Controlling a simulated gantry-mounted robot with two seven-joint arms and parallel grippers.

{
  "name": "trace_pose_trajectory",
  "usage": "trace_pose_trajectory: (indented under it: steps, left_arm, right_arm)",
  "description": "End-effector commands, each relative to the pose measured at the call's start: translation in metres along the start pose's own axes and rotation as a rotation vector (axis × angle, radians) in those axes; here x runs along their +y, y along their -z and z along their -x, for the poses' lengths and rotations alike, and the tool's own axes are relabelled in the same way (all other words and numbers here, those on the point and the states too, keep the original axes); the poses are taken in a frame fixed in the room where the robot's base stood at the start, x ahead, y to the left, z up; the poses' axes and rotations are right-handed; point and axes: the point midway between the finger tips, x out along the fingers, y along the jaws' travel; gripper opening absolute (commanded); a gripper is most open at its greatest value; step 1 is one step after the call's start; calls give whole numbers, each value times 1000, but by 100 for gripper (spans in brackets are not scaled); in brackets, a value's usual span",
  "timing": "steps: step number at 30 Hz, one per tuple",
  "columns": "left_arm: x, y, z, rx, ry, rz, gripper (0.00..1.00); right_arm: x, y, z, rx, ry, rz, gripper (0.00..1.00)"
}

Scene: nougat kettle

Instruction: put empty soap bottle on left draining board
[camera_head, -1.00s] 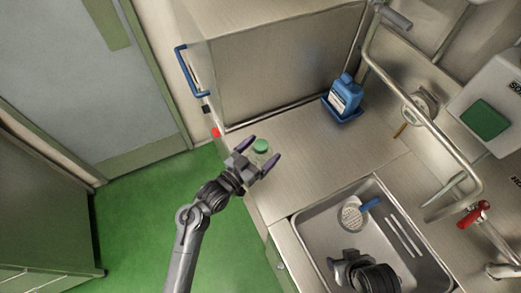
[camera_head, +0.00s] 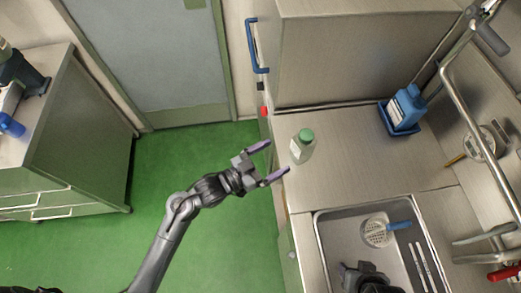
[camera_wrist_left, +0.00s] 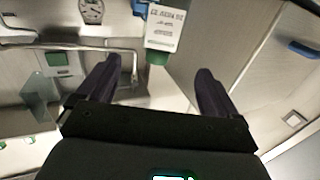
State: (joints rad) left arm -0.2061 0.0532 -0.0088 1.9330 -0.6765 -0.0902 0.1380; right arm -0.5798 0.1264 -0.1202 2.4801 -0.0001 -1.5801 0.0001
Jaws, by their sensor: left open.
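The empty soap bottle (camera_head: 301,150), pale and clear with a green cap, stands upright on the left draining board (camera_head: 345,155), near its front left edge. My left gripper (camera_head: 278,159) is open and empty, just left of the bottle, with a small gap between them. In the left wrist view the bottle's white label (camera_wrist_left: 165,28) and green cap show upside down beyond the spread fingers (camera_wrist_left: 157,85). My right gripper (camera_head: 362,277) is a dark shape at the bottom edge over the sink; its fingers cannot be made out.
A blue bottle (camera_head: 407,105) stands in a blue tray at the back of the board. The sink (camera_head: 325,240) holds a strainer (camera_head: 378,232) and thin rods. A steel cabinet (camera_head: 350,60) borders the board, and a pipe (camera_head: 465,110) runs along the right. The board's middle is clear.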

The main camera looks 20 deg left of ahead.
Motion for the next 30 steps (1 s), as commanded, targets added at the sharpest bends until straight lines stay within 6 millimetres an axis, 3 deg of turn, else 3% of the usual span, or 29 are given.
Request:
trace_pose_trajectory:
  steps: [5, 11, 17, 24, 30]
  left_arm:
    - [-2, -6, 8, -51, 27, -8, 93]
    - [-15, -35, 37, -303, 165, -22, 93]
    - [-21, -66, 106, -680, 347, 37, 93]
    - [4, -80, 196, -1055, 458, 193, 93]
    - [24, -79, 235, -1209, 476, 285, 93]
  right_arm:
    - [0, 0, 0, 0, 0, 0, 54]
    - [0, 0, 0, 0, 1, -2, 54]
    - [-1, 0, 0, 0, 5, -6, 54]
    - [-2, 0, 0, 1, 7, -9, 54]
    - [-2, 0, 0, 1, 7, -9, 54]
